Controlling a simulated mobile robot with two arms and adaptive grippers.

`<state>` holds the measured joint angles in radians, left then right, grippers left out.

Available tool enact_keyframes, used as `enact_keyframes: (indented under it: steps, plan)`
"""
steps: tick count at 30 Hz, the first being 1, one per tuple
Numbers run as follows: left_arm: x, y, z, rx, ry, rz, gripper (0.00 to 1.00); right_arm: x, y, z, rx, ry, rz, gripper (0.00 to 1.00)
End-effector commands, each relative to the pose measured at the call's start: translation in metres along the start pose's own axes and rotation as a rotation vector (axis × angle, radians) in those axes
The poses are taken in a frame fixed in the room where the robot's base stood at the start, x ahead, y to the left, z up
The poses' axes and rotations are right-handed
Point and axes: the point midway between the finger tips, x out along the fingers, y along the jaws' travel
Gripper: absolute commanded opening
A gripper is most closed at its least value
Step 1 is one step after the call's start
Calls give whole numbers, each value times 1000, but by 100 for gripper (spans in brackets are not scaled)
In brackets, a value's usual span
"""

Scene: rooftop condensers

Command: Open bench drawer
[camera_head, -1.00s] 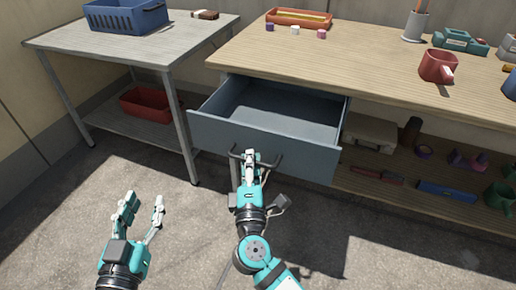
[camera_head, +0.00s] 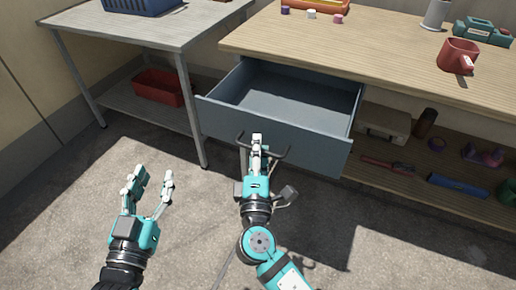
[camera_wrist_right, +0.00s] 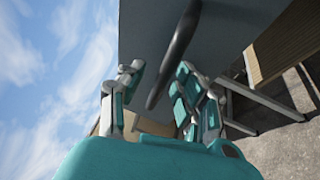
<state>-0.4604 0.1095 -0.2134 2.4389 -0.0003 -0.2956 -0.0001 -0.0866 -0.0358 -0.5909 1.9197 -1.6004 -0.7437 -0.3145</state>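The bench drawer (camera_head: 275,136) is blue-grey, pulled well out from under the wooden bench top, and its inside (camera_head: 288,98) looks empty. Its dark bar handle (camera_head: 276,152) is on the front panel. My right gripper (camera_head: 257,146) is at the handle. In the right wrist view the handle (camera_wrist_right: 174,55) passes between my right gripper's fingers (camera_wrist_right: 158,92), with gaps visible beside it, so the gripper looks open around the bar. My left gripper (camera_head: 152,188) is open and empty above the floor, left of the drawer.
A grey metal table (camera_head: 150,30) with a blue basket (camera_head: 142,5) stands left of the bench; a red bin (camera_head: 158,88) sits on its shelf. A red mug (camera_head: 457,56) is on the bench top (camera_head: 370,50). Tools and a case (camera_head: 384,122) lie below. The front floor is clear.

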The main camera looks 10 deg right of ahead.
Motion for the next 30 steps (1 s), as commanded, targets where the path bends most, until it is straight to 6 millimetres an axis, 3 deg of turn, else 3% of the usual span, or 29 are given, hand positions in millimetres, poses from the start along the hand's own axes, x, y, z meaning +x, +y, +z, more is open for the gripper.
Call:
enact_keyframes:
  steps: [8,21,30]
  plan:
    - [0,0,1,-1,-4,0,40,-11,-2,0,-2,1,-4,34]
    - [0,0,1,0,-2,0,40,-97,-1,0,-2,2,-4,34]
    - [0,0,0,0,-2,0,40,-120,0,0,0,0,0,34]
